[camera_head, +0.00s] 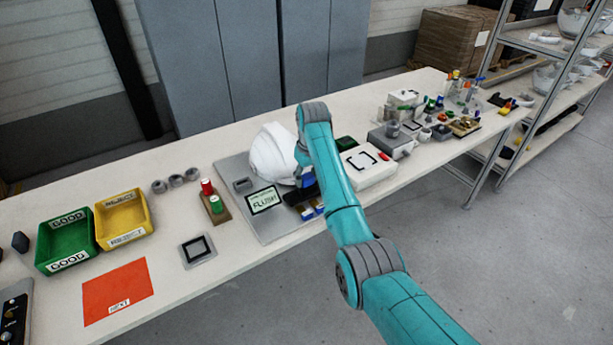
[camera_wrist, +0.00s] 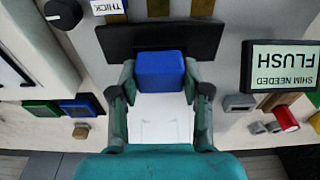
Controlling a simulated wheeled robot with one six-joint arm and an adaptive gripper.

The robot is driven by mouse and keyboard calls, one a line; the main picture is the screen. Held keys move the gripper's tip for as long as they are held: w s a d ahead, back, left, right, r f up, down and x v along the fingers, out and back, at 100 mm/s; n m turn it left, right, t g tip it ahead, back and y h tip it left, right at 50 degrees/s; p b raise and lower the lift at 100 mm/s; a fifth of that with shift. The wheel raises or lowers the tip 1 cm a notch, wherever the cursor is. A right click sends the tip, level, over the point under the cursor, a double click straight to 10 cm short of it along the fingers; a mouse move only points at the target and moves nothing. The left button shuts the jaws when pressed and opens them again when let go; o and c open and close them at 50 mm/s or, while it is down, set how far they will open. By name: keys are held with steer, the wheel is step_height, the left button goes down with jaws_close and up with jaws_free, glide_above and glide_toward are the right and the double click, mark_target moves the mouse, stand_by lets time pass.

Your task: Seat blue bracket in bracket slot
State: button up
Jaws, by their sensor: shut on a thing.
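The blue bracket (camera_wrist: 159,66) shows as a blue block between the fingers of my gripper (camera_wrist: 160,80) in the wrist view. The fingers press on its left and right sides. A dark bar-shaped part (camera_wrist: 112,42) lies right beyond the bracket; I cannot tell whether they touch. The white helmet shell (camera_head: 268,155) stands on a grey plate (camera_head: 235,172) in the head view, and a white surface below the bracket in the wrist view is probably this shell. I cannot make out the bracket slot for certain.
A sign reading "SHIM NEEDED FLUSH" (camera_wrist: 283,66) stands beside the shell. Yellowish strips with a "THICK" label (camera_wrist: 110,6) lie beyond the dark bar. A white device (camera_head: 366,165) is to the right. Green (camera_head: 68,240) and yellow bins (camera_head: 123,218) and a red mat (camera_head: 118,290) are left.

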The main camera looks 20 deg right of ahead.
steer(key=shift+f, duration=0.3)
stand_by(0.7)
steer(key=o, duration=1)
steer(key=shift+o, duration=0.2)
step_height(320, 180, up, 12)
steer(key=s, duration=0.1)
steer(key=shift+s+d, duration=0.2)
steer(key=shift+s, duration=0.05)
